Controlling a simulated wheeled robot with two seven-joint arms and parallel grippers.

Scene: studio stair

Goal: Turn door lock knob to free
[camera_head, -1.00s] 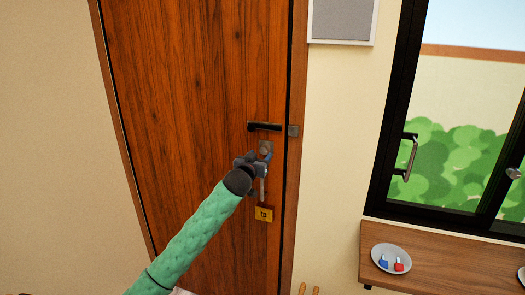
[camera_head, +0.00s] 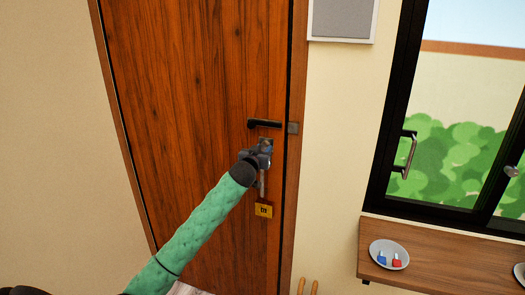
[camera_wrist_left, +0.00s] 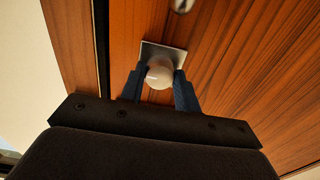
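The door lock knob (camera_wrist_left: 160,73) is a round pale metal knob on a square plate on the brown wooden door (camera_head: 190,110). In the left wrist view my left gripper (camera_wrist_left: 160,82) has one dark blue finger on each side of the knob, close against it, and looks shut on it. My right gripper is not in view.
To the right are the door frame (camera_head: 297,60), a window (camera_head: 460,140) with a handle, and a wooden shelf (camera_head: 430,258) bearing a plate (camera_head: 389,246) with small blue and red items.

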